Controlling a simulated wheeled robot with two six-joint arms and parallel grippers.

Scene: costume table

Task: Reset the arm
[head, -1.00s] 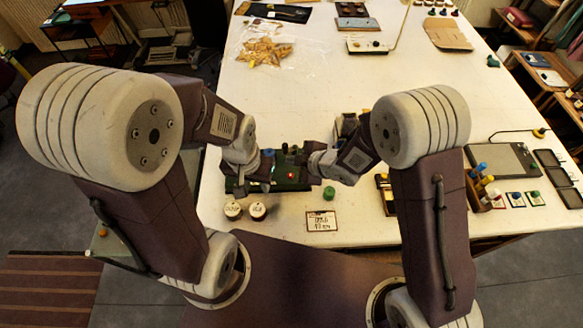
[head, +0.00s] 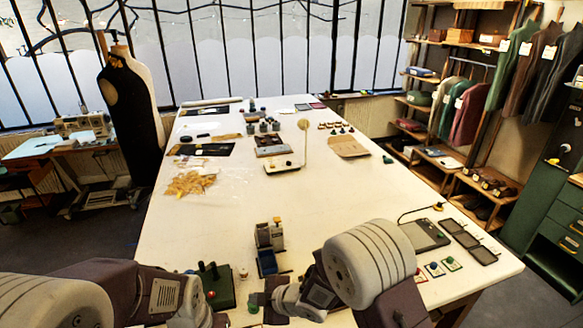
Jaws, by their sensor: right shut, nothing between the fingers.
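My right arm comes in from the lower right, and my right gripper (head: 264,299) is low in the middle of the head view, pointing left. Its fingers are small and dark, shut with nothing between them. It is just right of a green base (head: 222,290) with dark knobs and a red button; I cannot tell whether they touch. My left arm crosses the lower left corner. Its wrist runs off the bottom edge and its gripper is out of view.
A grey-and-blue device (head: 268,245) stands on the white table (head: 340,205) just beyond my right gripper. A dark flat tablet (head: 425,235) lies at right. A bag of yellowish pieces (head: 192,183) lies at left. The middle of the table is mostly clear.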

